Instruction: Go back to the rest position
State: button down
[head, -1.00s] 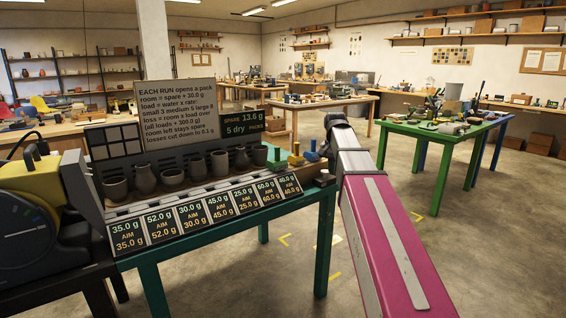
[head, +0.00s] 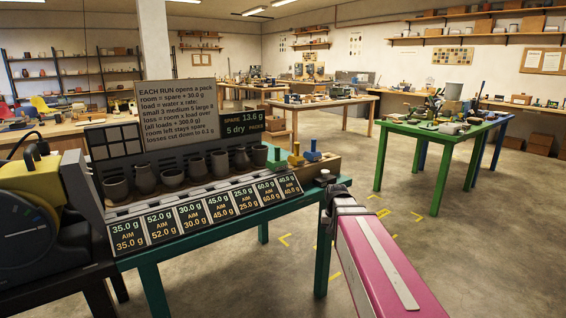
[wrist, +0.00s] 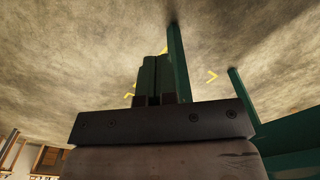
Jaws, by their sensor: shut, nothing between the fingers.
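My gripper (wrist: 154,68) shows in the wrist view with its two fingers together and nothing between them. Floor fills the picture beyond the fingertips, and a teal table leg (wrist: 177,62) stands just to the right of them. In the head view my magenta arm comes up from the lower right, its dark joint beside the right end of the teal table (head: 238,222). The gripper itself cannot be made out in the head view.
A row of dark grey pots (head: 172,177) stands on the teal table behind weight labels (head: 205,211). A green table (head: 440,136) is at the right. Open floor (head: 300,195) lies between the tables.

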jog(key=s+f+n, duration=0.1)
jog(key=s+f, duration=0.9)
jog(key=f, duration=0.1)
jog(key=shift+s+f+n, duration=0.2)
jog(key=shift+s+n, duration=0.1)
jog(key=shift+n, duration=0.1)
